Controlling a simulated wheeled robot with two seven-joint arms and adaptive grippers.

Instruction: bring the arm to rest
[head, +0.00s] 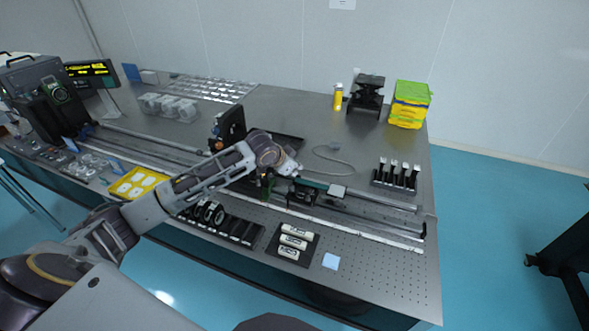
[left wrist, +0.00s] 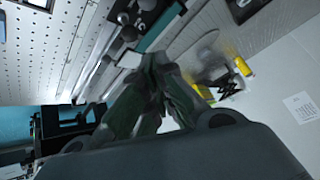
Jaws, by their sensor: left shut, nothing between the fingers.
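My left arm (head: 150,208) reaches in from the lower left over the optical table (head: 375,285). My left gripper (head: 293,172) is above the rails near the table's middle, beside a small green-topped stage. In the left wrist view, the gripper fingers (left wrist: 160,85) are dark green, drawn together, with nothing seen between them. A small white plate (left wrist: 130,60) shows just past the fingers in that view; I cannot tell whether they touch it. My right gripper is not in either view.
Long rails (head: 340,222) run along the table. Near the front edge are a black tray with white labelled pieces (head: 290,242) and a yellow tray (head: 136,184). A black rack (head: 396,176), a yellow bottle (head: 338,98) and yellow-green boxes (head: 410,104) stand at right. The front right corner is clear.

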